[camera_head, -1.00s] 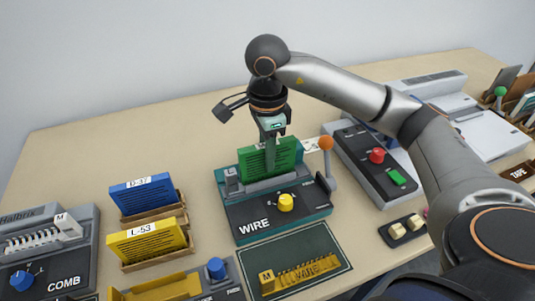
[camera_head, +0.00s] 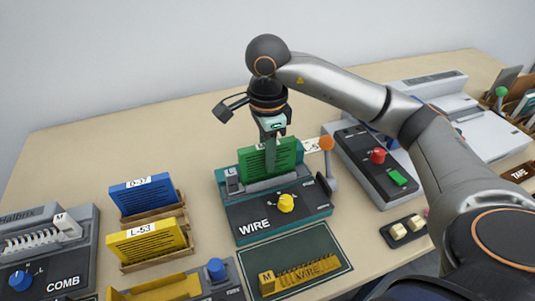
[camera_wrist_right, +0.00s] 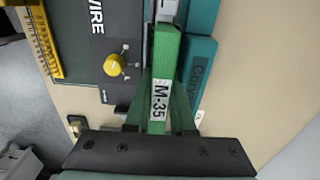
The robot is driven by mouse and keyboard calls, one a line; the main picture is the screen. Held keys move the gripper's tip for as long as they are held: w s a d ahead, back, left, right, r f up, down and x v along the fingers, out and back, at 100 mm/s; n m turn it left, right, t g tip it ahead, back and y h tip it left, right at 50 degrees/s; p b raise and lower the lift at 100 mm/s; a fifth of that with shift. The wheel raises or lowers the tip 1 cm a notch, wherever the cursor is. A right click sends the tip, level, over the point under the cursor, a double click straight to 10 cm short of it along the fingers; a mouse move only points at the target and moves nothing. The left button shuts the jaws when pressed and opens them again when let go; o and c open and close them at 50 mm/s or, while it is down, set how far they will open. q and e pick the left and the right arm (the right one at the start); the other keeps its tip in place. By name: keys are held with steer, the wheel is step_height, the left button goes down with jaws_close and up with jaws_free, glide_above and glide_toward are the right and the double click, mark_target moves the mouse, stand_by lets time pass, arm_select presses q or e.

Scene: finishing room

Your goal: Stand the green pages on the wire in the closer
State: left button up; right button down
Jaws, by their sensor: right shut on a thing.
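The green pages (camera_head: 284,155) stand upright in the slot of the wire closer (camera_head: 256,221), behind its yellow knob (camera_head: 286,202). Their label M-35 shows in the right wrist view (camera_wrist_right: 165,70). My right gripper (camera_head: 269,146) is above the closer and shut on the green pages near the label; it also shows in the right wrist view (camera_wrist_right: 158,112). The lower edge of the pages and the wire under it are hidden inside the closer. The closer's lever with an orange ball (camera_head: 326,143) stands up at its right side. My left gripper is not in view.
Blue pages D-37 (camera_head: 143,195) and yellow pages L-53 (camera_head: 147,243) stand in wooden holders at left. A dark green mat (camera_head: 318,240) with a yellow wire strip (camera_head: 307,272) lies in front. A grey machine with a red knob (camera_head: 377,156) stands right.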

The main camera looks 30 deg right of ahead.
steer(key=shift+f+b, duration=0.45)
steer(key=shift+f, duration=0.1)
steer(key=c, duration=1)
jaws_free()
steer(key=shift+c, duration=0.2)
